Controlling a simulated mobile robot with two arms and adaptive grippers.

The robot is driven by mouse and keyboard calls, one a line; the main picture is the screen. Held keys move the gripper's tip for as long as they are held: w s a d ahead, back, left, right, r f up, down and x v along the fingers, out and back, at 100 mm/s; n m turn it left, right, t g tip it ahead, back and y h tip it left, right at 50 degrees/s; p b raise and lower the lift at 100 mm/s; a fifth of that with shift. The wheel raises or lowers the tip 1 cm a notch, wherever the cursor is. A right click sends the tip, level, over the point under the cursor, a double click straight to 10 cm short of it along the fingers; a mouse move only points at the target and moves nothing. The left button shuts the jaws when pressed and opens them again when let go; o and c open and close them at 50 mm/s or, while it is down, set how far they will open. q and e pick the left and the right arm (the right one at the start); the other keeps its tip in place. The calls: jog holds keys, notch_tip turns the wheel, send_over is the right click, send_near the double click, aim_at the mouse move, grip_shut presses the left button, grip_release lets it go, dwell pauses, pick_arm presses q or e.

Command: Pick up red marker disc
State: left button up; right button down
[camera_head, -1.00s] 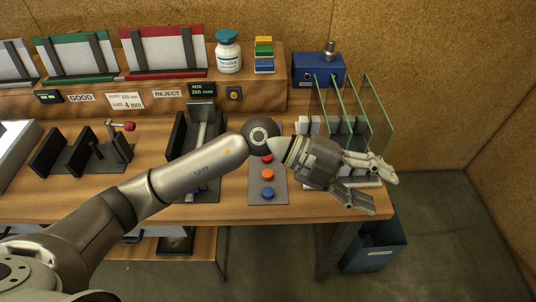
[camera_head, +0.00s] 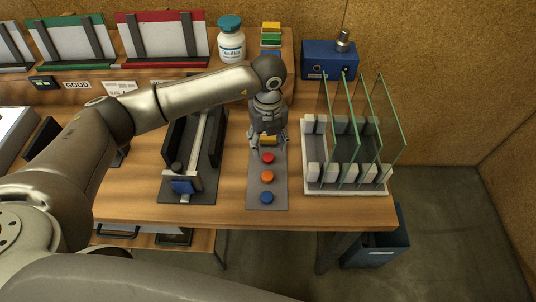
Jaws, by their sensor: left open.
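The red marker disc (camera_head: 267,158) lies on a dark grey strip (camera_head: 254,191) on the bench. An orange disc (camera_head: 267,177) and a blue disc (camera_head: 266,197) lie in line in front of it. My left gripper (camera_head: 268,148) points down just behind the red disc, its fingers spread. A yellow piece (camera_head: 268,140) shows between its fingers; I cannot tell whether the fingers touch it. The red disc is clear of the fingers in the picture. My right gripper is not in view.
A white rack (camera_head: 345,189) with upright glass panes (camera_head: 387,120) stands close on the right. A dark measuring fixture (camera_head: 188,190) stands on the left. A white bottle (camera_head: 231,42), a blue box (camera_head: 330,60) and stacked coloured blocks (camera_head: 271,35) are at the back.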

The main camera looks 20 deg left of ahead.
aim_at(268, 156)
pick_arm(q)
jog(key=shift+w+f, duration=0.1)
jog(key=shift+f, duration=0.3)
jog(key=shift+w+f+p, duration=0.15)
jog(key=shift+f+p, duration=0.15)
jog(key=shift+f, duration=0.05)
notch_tip(268, 156, down, 4)
jog(key=shift+a+f+p, duration=0.1)
jog(key=shift+f+p, duration=0.05)
jog(key=shift+p, duration=0.8)
jog(key=shift+f, duration=0.15)
jog(key=shift+w+f, duration=0.1)
jog(key=shift+c, duration=0.8)
jog(key=c, duration=0.5)
jog(key=shift+c, duration=0.6)
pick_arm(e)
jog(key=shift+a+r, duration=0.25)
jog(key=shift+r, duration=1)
